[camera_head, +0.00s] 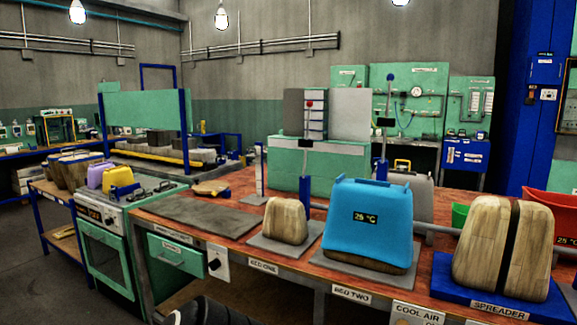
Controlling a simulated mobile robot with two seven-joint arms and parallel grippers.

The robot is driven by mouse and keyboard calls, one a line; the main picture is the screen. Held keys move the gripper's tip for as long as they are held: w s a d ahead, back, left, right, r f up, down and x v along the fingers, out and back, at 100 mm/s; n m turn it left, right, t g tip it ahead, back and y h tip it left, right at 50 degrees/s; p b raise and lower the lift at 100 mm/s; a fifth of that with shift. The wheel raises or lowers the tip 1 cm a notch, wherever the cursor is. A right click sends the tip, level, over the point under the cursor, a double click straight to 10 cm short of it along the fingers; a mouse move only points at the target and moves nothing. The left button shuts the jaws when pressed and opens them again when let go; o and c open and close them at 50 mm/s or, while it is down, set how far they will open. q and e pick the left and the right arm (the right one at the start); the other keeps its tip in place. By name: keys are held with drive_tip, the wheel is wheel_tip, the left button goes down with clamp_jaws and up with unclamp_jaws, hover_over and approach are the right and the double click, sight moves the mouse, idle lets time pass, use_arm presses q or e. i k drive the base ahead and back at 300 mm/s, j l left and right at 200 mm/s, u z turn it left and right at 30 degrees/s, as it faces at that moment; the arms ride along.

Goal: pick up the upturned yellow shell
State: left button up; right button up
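A small yellow shell (118,180) stands at the left, on top of the green oven-like unit (104,234), beside a purple shell (95,175). It is too small to tell for sure which way up it is. Neither gripper shows; only a dark rounded part, which I cannot identify, is at the bottom edge.
On the bench (228,214), a blue shell (355,220) reading 25 °C covers the block on bed two. Bed one holds a bare wooden block (285,220). A split wooden block (480,250) stands on the spreader. Floor shows at the lower left.

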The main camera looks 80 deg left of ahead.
sight(121, 176)
drive_tip(key=u, duration=3.7)
